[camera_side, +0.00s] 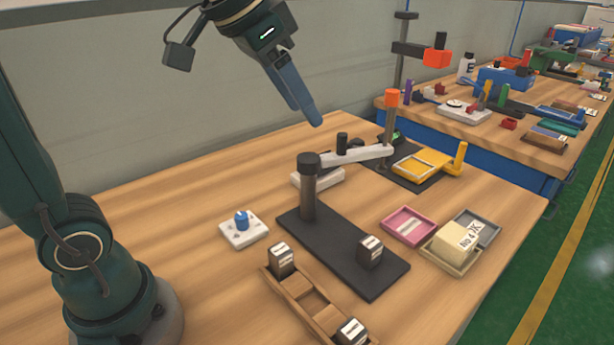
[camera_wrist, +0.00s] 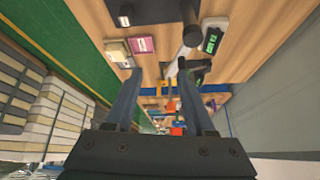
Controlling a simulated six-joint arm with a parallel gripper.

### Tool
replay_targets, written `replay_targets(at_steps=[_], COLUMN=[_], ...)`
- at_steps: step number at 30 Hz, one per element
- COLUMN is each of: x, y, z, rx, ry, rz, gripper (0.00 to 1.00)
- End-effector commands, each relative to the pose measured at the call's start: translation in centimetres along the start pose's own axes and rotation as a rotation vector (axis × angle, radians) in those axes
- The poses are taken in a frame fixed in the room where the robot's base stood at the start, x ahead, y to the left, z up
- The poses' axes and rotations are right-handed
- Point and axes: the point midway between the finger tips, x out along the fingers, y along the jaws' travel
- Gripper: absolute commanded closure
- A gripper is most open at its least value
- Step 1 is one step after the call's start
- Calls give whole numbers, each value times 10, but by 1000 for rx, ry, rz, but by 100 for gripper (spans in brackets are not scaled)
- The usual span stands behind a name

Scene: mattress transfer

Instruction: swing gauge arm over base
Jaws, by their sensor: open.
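The gauge stands on a flat black base (camera_side: 335,245) with a dark upright post (camera_side: 308,190) at its back left end. Its pale gauge arm (camera_side: 358,155) reaches from the post to the back right, off to the side of the base, with an orange-topped upright peg (camera_side: 391,115) at its far end. A dark metal block (camera_side: 370,250) sits on the base's front right part; the base also shows at the top of the wrist view (camera_wrist: 155,12). My gripper (camera_side: 308,118) is open and empty, high above the table behind the post, its fingers apart in the wrist view (camera_wrist: 162,78).
A wooden rack (camera_side: 310,298) with two metal blocks lies in front. A pink tray (camera_side: 408,226) and a cream block (camera_side: 453,243) in a tray lie right. A white knob box (camera_side: 243,229) is left. A yellow fixture (camera_side: 425,163) stands near the arm's far end.

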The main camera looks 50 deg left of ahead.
Motion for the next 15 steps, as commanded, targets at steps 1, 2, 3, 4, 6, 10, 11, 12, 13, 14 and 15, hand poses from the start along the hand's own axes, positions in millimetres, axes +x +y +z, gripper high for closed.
replay_targets(at_steps=[1,2,3,4,6,10,11,12,13,14,15], x=[9,13,20,26,41,70,77,85,91,96,102], y=[-7,-11,-16,-20,-29,-45,-48,-52,-54,-56,-58], z=[-14,-22,-31,-38,-50,-63,-64,-65,-65,-64,-62], rx=[3,6,9,10,10,-3,-8,-16,-21,-26,-31], ry=[-11,-15,-21,-27,-40,-70,-78,-88,-95,-104,-116], rz=[4,6,8,11,17,26,28,30,31,32,35], gripper=[45,45,45,45,45,45,45,45,45,45,45])
